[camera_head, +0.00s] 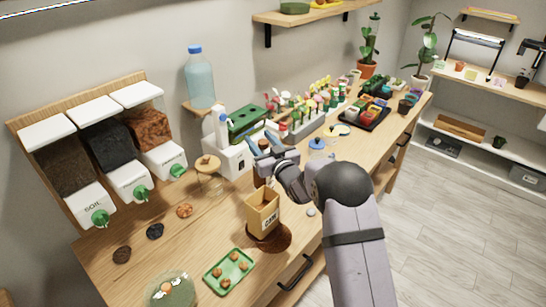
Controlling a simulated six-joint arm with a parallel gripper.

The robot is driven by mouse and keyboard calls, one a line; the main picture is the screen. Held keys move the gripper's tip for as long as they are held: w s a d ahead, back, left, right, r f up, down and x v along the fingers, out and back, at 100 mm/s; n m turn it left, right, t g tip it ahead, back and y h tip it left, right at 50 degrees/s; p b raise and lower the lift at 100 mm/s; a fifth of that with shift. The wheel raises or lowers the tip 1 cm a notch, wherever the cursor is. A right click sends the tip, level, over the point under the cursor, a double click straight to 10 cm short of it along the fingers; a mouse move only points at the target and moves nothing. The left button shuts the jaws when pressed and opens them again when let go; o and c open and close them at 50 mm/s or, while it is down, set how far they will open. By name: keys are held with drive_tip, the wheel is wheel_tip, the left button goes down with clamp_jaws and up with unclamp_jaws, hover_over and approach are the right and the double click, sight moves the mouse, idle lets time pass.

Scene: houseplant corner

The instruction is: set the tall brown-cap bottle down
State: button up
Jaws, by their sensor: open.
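My gripper (265,150) is in the middle of the picture, over the table beside the white caddy. Its jaws are open. A brown bottle (262,178) with a brown cap stands at the jaws, mostly hidden behind my gripper. It looks upright, with its lower part behind the yellow box. I cannot tell whether its base touches the table or whether the jaws touch it.
A yellow open box (262,212) stands in front, by a brown patch (272,238). A wooden-lidded jar (208,172) and a white caddy (232,153) are close by. A green tray (229,272) lies nearer. Bare wooden table (130,272) shows at left.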

drive_tip(key=b+v, duration=0.3)
drive_tip(key=v, duration=0.7)
drive_tip(key=shift+s+d+b, duration=0.15)
drive_tip(key=shift+s+b, duration=0.1)
drive_tip(key=shift+b, duration=0.1)
drive_tip(key=shift+f, duration=0.1)
drive_tip(key=s+d+f+m+g+h+p, duration=0.1)
drive_tip(key=s+d+f+m+g+h, duration=0.2)
drive_tip(key=s+d+f+g+h, duration=0.55)
drive_tip(key=s+f+g+y, duration=0.1)
drive_tip(key=s+g, duration=0.3)
drive_tip(key=s, duration=1)
drive_tip(key=s+f+m+g+p, duration=0.1)
drive_tip(key=s+f+g, duration=0.2)
drive_tip(key=s, duration=1.2)
drive_tip(key=shift+m+g+y, duration=0.3)
drive_tip(key=shift+g+y, duration=0.05)
drive_tip(key=shift+g, duration=0.2)
